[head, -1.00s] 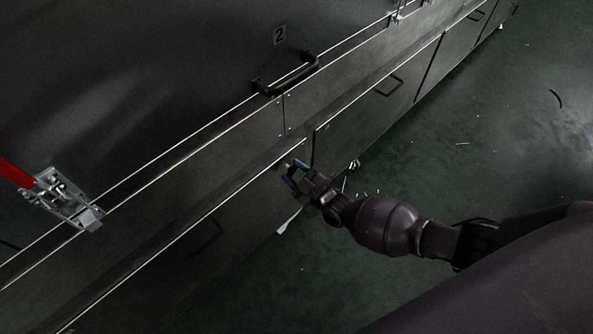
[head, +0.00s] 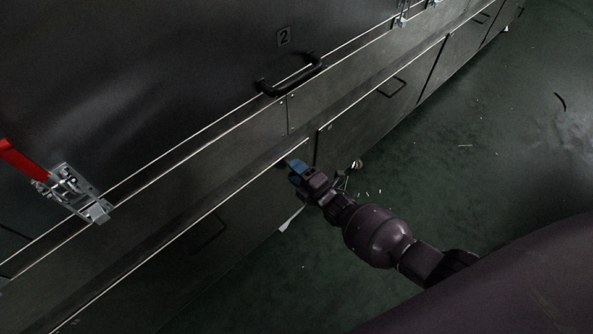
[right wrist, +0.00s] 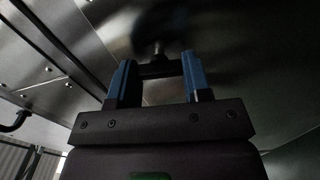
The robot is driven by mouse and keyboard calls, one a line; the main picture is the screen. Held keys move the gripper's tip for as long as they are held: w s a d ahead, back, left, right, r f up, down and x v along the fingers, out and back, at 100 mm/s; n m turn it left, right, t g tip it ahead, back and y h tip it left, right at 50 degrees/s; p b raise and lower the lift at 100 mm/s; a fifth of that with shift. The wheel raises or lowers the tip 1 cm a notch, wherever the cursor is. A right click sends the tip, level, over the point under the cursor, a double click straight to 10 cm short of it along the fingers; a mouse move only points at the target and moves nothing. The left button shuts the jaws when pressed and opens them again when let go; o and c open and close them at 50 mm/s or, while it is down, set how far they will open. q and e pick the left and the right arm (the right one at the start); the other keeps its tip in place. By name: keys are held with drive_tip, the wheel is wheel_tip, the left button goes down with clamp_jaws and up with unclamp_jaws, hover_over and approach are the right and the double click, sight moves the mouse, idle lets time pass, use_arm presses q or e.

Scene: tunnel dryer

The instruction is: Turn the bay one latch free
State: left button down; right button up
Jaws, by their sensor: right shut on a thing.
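My right gripper (head: 296,170) reaches to the panel edge below the door marked 2, beside the upper corner of a lower panel. In the right wrist view, its two blue fingers (right wrist: 157,82) stand either side of a dark bar-shaped latch (right wrist: 160,69) with a short metal shaft behind it, and are shut on it. In the head view the latch is hidden by the gripper. No number shows near it, so I cannot read which bay it belongs to. My left gripper is not in view.
A red-handled clamp (head: 68,190) is fixed on the dark dryer wall at left. A black door handle (head: 290,77) sits under the number 2 plate (head: 284,37). Lower panels have thin pull handles (head: 391,88). The green floor (head: 480,140) at right is open, with small scraps.

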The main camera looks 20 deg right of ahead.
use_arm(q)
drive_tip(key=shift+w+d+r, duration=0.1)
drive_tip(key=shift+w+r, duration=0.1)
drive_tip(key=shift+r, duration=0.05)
use_arm(e)
drive_tip(key=shift+n, duration=0.7)
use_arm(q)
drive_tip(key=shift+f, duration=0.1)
use_arm(e)
drive_tip(key=o, duration=0.9)
use_arm(q)
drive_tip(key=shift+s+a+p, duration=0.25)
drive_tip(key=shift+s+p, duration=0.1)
drive_tip(key=shift+p, duration=0.35)
use_arm(e)
drive_tip(key=shift+v, duration=3.7)
